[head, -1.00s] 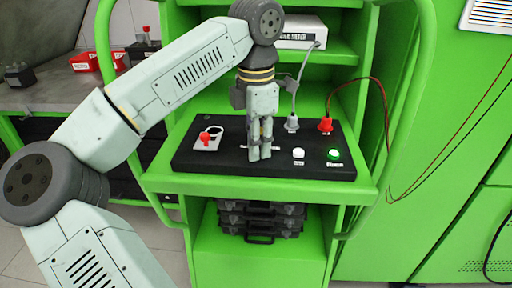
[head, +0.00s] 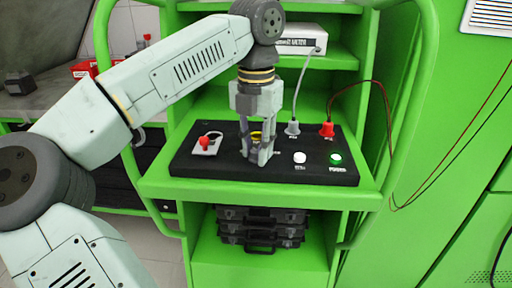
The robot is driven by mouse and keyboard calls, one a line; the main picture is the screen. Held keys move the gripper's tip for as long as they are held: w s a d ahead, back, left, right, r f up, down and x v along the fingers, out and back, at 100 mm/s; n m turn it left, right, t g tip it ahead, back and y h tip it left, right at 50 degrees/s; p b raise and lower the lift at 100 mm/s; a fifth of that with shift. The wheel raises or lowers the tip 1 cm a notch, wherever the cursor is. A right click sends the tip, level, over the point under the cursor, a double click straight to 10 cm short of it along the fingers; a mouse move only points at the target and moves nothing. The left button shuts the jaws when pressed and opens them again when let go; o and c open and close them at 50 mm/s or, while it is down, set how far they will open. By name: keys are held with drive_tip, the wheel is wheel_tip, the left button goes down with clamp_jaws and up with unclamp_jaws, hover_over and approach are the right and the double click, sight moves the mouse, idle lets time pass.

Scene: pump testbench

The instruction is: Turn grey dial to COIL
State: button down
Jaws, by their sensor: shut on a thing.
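The black control panel (head: 205,167) lies on the green bench shelf. My gripper (head: 260,157) points down at the middle of the panel, its fingertips at the panel's surface. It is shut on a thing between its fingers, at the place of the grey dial. The dial itself and its markings are hidden by the fingers, so I cannot read its setting. A yellow ring-like part shows between the fingers.
Left on the panel is a red switch (head: 205,143). Right are a white button (head: 299,157) and a lit green button (head: 335,158). Behind stand a grey plug (head: 292,128) and a red plug (head: 327,130) with cables. Green rails flank the bench.

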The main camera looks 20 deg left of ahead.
idle(0.5)
drive_tip(key=c, duration=1.3)
unclamp_jaws()
